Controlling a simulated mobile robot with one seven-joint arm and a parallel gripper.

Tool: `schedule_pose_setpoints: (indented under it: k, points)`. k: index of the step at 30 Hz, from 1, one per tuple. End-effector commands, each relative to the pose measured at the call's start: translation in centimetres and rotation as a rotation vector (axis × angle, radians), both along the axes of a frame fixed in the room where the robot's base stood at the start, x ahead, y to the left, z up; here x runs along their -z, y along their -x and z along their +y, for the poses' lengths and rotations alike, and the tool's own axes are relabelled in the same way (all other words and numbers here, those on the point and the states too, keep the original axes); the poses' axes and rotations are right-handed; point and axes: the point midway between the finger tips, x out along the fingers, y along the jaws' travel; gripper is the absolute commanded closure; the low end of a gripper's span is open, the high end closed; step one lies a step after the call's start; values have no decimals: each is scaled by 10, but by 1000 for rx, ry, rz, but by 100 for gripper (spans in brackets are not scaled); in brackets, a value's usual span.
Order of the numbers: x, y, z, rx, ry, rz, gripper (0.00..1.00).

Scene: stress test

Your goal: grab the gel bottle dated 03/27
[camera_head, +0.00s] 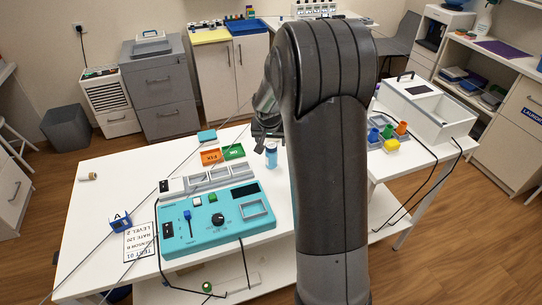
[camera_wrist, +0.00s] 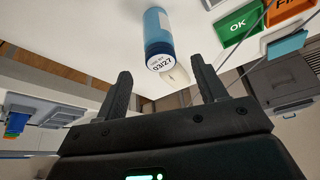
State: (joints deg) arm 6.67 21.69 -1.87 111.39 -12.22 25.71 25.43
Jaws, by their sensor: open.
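The gel bottle (camera_wrist: 157,35) is a small blue cylinder with a white round face marked 03/27 in the wrist view. It stands on the white table, near the teal control panel, in the head view (camera_head: 271,156). My gripper (camera_wrist: 158,84) is open and empty, its two dark fingers apart. The bottle shows beyond and between the fingertips in the wrist view. In the head view my gripper (camera_head: 268,128) is just above the bottle, partly hidden by my arm.
The teal control panel (camera_head: 180,240) is left of the bottle on the table.

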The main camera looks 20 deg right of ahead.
Motion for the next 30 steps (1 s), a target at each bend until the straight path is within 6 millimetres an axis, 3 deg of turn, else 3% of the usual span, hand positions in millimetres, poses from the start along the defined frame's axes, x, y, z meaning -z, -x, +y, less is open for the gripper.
schedule_pose_setpoints:
  k: [6,14,21,30]
  points:
    - [31,-10,-5,-1,0,2,35]
    - [47,-15,-7,-1,0,1,35]
    - [80,-22,-10,0,-1,2,35]
    - [91,-27,-12,-1,0,0,35]
